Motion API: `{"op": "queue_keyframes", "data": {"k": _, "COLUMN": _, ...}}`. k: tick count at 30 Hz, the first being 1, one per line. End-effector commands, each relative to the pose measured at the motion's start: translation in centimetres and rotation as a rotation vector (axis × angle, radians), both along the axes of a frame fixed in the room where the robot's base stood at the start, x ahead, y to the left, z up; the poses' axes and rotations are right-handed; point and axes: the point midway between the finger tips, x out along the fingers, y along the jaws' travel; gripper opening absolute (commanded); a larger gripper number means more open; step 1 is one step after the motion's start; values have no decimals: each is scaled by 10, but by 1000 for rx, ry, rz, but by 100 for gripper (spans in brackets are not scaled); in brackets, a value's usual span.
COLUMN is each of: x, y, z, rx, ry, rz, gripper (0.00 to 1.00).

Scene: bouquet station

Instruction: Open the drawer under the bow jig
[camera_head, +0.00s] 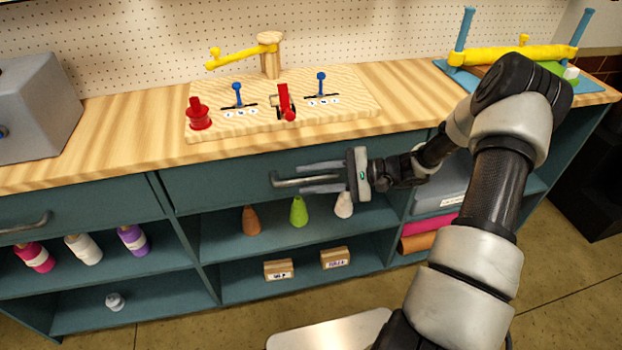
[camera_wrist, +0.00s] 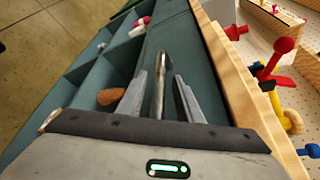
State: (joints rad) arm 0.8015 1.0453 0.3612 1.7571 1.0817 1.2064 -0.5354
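The bow jig (camera_head: 345,107) is a pale wooden board on the worktop with red and blue levers and a yellow arm on a post. Under it is a teal drawer (camera_head: 215,182), its front looking flush with the cabinet. Its grey bar handle (camera_head: 285,183) also shows in the wrist view (camera_wrist: 160,80). My gripper (camera_head: 301,178) reaches in from the right at the handle. In the wrist view my gripper (camera_wrist: 161,76) is open, with one finger on each side of the bar and a visible gap to each.
A second drawer handle (camera_head: 25,224) is at left above several spools (camera_head: 83,249). A grey box (camera_head: 38,105) stands on the worktop at left. Bare floor (camera_head: 210,325) lies in front.

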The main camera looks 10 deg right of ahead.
Motion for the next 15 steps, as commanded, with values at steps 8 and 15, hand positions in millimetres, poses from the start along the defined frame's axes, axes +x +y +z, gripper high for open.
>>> {"op": "queue_keyframes", "data": {"k": 8, "x": 0, "y": 0, "z": 0, "rx": 0, "ry": 0, "rz": 0, "gripper": 7}}
{"op": "queue_keyframes", "data": {"k": 15, "x": 0, "y": 0, "z": 0, "rx": 0, "ry": 0, "rz": 0, "gripper": 0}}
